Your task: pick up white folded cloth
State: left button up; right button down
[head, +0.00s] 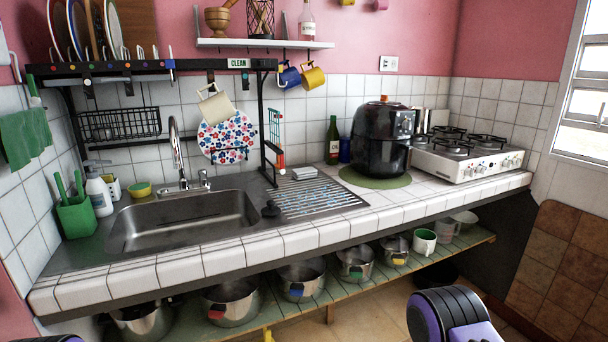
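The white folded cloth (304,173) lies flat as a small stack at the back of the ribbed metal drainboard (330,203), right of the sink. Nothing covers it. A black and purple part of my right arm shows at the bottom right, well in front of the counter. A small piece of my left arm shows at the bottom left edge. Neither gripper's fingers are in view.
Left of the cloth stands the black rack's leg (267,125). Behind and right are a green bottle (332,141) and a black air fryer (382,140). Pots fill the open shelf (345,302) below.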

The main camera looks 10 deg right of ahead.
aim_at(309, 172)
jog(key=z, duration=0.05)
jog(key=k, duration=0.5)
jog(key=z, duration=1.75)
jog(key=i, duration=1.5)
jog(key=u, duration=2.7)
